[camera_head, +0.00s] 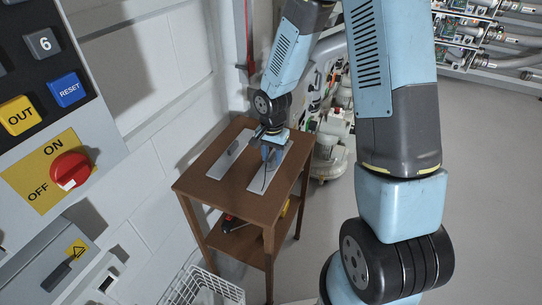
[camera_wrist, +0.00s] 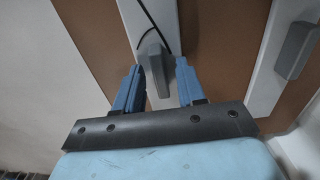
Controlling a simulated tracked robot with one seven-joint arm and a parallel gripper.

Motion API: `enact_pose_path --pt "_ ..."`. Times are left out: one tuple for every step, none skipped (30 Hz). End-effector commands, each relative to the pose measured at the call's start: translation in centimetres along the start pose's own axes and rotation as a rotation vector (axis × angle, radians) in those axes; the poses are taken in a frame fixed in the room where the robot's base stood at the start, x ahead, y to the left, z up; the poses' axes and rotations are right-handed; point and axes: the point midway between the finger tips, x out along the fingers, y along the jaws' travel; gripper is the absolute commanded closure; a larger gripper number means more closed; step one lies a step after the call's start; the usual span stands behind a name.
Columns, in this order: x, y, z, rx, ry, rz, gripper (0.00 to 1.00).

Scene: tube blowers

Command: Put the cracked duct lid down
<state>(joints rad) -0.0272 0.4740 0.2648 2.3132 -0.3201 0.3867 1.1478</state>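The cracked duct lid (camera_head: 259,184) is a flat pale grey plate with a thin dark line across it. It lies on the right part of the wooden table (camera_head: 215,198). In the wrist view its raised grey handle (camera_wrist: 153,62) stands between my two blue fingers, with the curved dark crack beyond it. My gripper (camera_wrist: 159,86) is open around the handle, with a visible gap on the right side; contact on the left is unclear. In the head view my gripper (camera_head: 272,153) is low over the lid and hides part of it.
A second pale lid (camera_head: 219,168) with a grey handle lies alongside; it also shows in the wrist view (camera_wrist: 268,82). A white wire basket (camera_head: 200,288) stands in front of the table. A control panel (camera_head: 55,120) is at left, and floor is free at right.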

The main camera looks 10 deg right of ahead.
Motion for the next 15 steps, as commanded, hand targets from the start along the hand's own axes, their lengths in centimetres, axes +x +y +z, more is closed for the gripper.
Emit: enact_pose_path --pt "-0.3 0.0 -0.1 0.0 0.002 -0.001 0.61" --pt "-0.5 0.0 -0.1 0.001 0.002 -0.002 0.61" --pt "-0.9 -0.1 -0.1 0.001 0.003 -0.003 0.61" --pt "-1.3 -0.1 -0.1 0.001 0.003 -0.003 0.61" --pt "-1.7 -0.1 -0.1 0.001 0.003 -0.003 0.61" --pt "-2.2 -0.1 -0.1 0.0 0.004 -0.003 0.61" --pt "-2.7 -0.1 -0.1 0.001 0.004 -0.004 0.61" --pt "-3.2 -0.1 -0.1 0.002 0.004 -0.003 0.61" --pt "-3.8 -0.1 -0.1 0.001 0.004 -0.003 0.61" --pt "-4.3 -0.1 -0.1 0.001 0.005 -0.004 0.61" --pt "-4.8 -0.1 -0.1 0.002 0.005 -0.003 0.61" --pt "-5.5 -0.1 -0.1 0.001 0.004 -0.004 0.61" --pt "-6.0 -0.1 -0.1 0.0 0.004 -0.003 0.61" --pt "-6.5 -0.1 -0.1 0.0 0.004 -0.003 0.61" --pt "-7.1 -0.1 -0.1 0.001 0.004 -0.003 0.61"
